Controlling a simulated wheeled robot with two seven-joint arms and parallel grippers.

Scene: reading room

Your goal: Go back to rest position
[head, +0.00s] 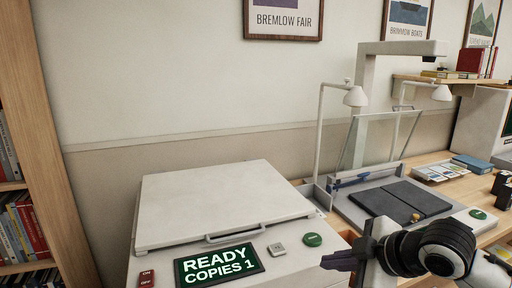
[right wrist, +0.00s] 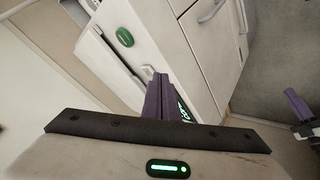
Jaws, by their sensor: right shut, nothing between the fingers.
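My right gripper (head: 338,262) shows at the lower right of the head view, its purple fingers together and empty, pointing left. In the right wrist view the fingers (right wrist: 160,85) are pressed together with nothing between them, in front of the white copier (right wrist: 205,50). A purple piece (right wrist: 297,104) at the right edge of that view looks like part of my left gripper; its opening cannot be made out. In the head view the copier's lid (head: 220,200) is down, and its display (head: 218,265) reads READY, COPIES 1.
A green button (head: 312,240) and a red ON/OFF switch (head: 147,279) are on the copier. Right of it, a book scanner with a dark cradle (head: 400,199) and lamps stands on a wooden desk. A bookshelf (head: 40,150) stands at the left.

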